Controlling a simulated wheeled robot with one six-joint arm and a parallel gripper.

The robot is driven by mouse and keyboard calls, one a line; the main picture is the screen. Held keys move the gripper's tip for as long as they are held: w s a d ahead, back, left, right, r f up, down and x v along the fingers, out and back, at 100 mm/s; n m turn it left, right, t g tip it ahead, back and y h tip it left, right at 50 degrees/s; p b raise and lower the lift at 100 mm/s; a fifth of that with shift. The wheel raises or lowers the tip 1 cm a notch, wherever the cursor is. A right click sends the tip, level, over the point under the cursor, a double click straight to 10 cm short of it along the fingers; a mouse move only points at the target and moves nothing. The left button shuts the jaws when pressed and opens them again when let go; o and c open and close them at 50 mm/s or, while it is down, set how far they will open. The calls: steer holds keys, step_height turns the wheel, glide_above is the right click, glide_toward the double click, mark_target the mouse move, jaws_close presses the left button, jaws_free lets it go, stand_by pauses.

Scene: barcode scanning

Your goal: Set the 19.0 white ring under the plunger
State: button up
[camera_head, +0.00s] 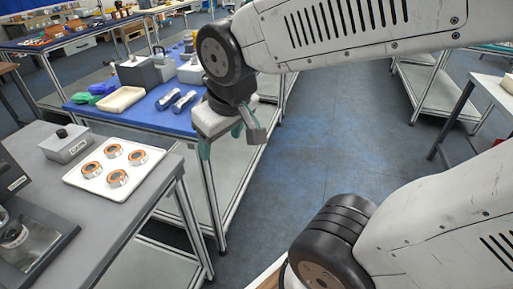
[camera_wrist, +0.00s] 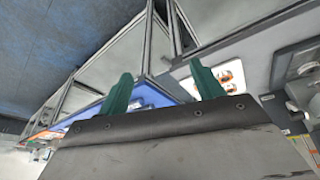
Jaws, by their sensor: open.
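A white tray (camera_head: 72,180) on the grey table at left holds several pale rings with orange-copper centres, such as one ring (camera_head: 114,151); no size marking is readable, so I cannot tell which is the 19.0 ring. The tray (camera_wrist: 200,86) also shows small in the wrist view. At the left edge of the head view, a dark device (camera_head: 35,252) is partly cut off, with a round metal part low on it; I cannot make out a plunger for certain. My gripper (camera_head: 222,143) is open and empty, its green fingers (camera_wrist: 163,88) apart, right of the tray and beyond the grey table's edge.
A small grey box with a black knob (camera_head: 66,144) stands behind the tray. Open floor (camera_head: 320,140) lies to the right.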

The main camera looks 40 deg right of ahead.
steer(key=s+d+r+m+g, duration=0.1)
steer(key=s+d+r+g, duration=0.1)
steer(key=s, duration=0.7)
steer(key=shift+s+d+m+g, duration=0.2)
steer(key=shift+s+m+g, duration=0.1)
steer(key=shift+s+g, duration=0.15)
steer(key=shift+w, duration=0.1)
stand_by(0.4)
